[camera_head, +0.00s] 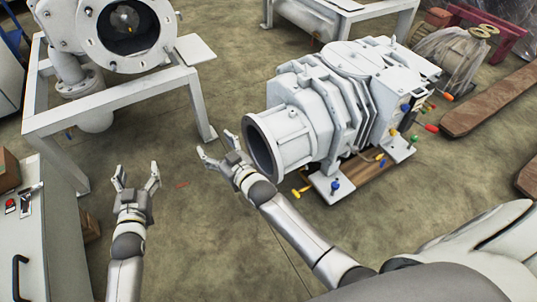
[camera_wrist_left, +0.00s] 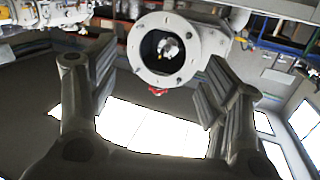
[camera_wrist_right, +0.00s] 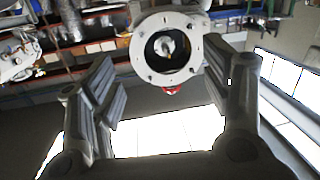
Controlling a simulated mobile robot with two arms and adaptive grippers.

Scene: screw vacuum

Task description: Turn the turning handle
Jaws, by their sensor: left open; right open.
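A white vacuum chamber with a round bolted flange (camera_head: 127,30) stands on a white frame at the upper left of the head view. In the left wrist view the flange (camera_wrist_left: 163,48) lies between my fingers, with a small red part (camera_wrist_left: 158,91) at its edge. The right wrist view also shows this red part (camera_wrist_right: 172,90); I cannot tell whether it is the turning handle. My left gripper (camera_head: 137,180) is open and empty, in front of the frame and apart from it. My right gripper (camera_head: 218,150) is open and empty, left of the white pump's round opening.
The white pump (camera_head: 320,110) with several coloured knobs stands at centre right. The white frame (camera_head: 115,98) is an obstacle ahead on the left. A grey cabinet (camera_head: 50,240) stands at lower left. Floor (camera_head: 200,240) between my arms is clear.

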